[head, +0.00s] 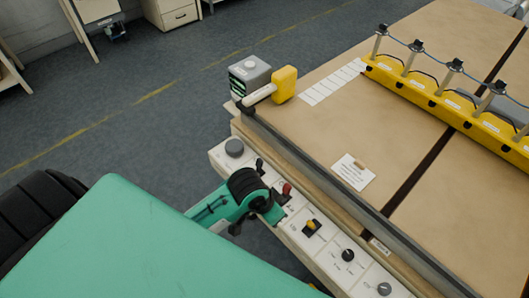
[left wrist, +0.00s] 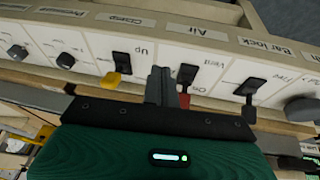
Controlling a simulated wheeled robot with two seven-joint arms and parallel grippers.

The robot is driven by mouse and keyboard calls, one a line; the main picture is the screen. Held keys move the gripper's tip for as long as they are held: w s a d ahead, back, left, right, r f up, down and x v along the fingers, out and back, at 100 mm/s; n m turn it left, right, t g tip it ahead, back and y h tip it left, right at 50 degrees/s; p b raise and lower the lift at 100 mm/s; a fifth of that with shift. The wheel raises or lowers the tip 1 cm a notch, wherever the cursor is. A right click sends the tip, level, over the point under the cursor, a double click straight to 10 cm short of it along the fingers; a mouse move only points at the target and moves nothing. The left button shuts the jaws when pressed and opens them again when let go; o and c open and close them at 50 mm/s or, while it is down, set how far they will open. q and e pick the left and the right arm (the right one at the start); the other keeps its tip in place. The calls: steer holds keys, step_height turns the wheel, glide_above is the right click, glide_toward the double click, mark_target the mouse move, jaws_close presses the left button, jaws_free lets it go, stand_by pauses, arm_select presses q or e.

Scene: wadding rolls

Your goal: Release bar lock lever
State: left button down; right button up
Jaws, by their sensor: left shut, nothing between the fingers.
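The bar lock lever (left wrist: 249,87) is a black lever on the white control panel, under the "Bar lock" label in the left wrist view. In the head view it appears as the black lever (head: 260,165) beyond my gripper. My left gripper (head: 275,213) is over the panel's near edge. In the left wrist view its fingers (left wrist: 160,84) are shut and empty, between the red-tipped Air lever (left wrist: 186,76) and the yellow-tipped lever (left wrist: 119,67). The fingers are apart from the bar lock lever. My right gripper is not in view.
A grey knob (head: 233,148) sits at the panel's far end, and black knobs (head: 347,255) at its near end. A dark rail (head: 320,175) runs along the tan table (head: 320,125).

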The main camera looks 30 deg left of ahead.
arm_select(q)
steer(key=w+r+m, duration=0.1)
steer(key=w+r, duration=0.1)
steer(key=w, duration=0.3)
steer(key=n+g+y, duration=0.2)
steer(key=g+y, duration=0.1)
glide_toward(258, 167)
steer(key=w+r, duration=0.3)
steer(key=w, duration=0.1)
steer(key=shift+s+d+r, duration=0.1)
steer(key=shift+r, duration=0.05)
step_height(258, 167, down, 10)
steer(key=shift+f+p, duration=0.1)
steer(key=shift+p, duration=1.05)
